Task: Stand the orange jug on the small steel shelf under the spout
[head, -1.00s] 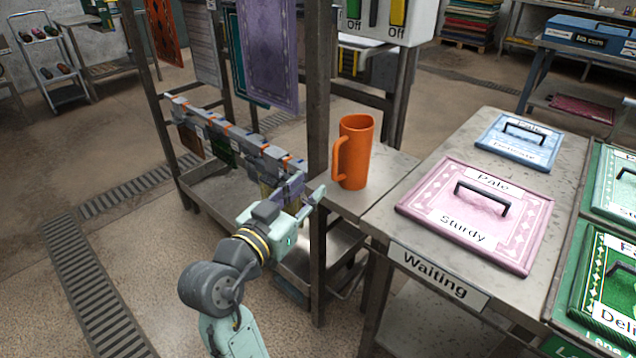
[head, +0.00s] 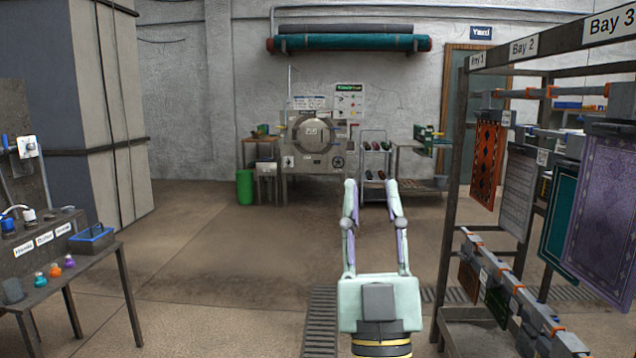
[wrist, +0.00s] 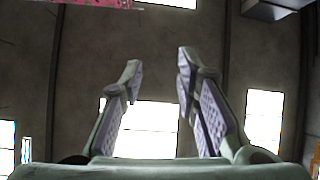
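The orange jug is not in either view now. My gripper (head: 370,195) points up and forward near the middle of the head view, fingers apart and nothing between them. The wrist view also shows the gripper (wrist: 160,75) open and empty, with only wall and bright windows beyond. At the left edge of the head view, a steel bench (head: 95,262) carries taps or valves with blue parts (head: 27,218) and white labels. I cannot clearly make out the spout or the small steel shelf under it.
The bench also holds a blue tray (head: 92,240), several small coloured bottles (head: 55,271) and a dark cup (head: 12,291). A hanging rack (head: 455,180) with rugs stands close on the right. A round-doored machine (head: 312,132) and green bin (head: 244,187) are far ahead. The middle floor is clear.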

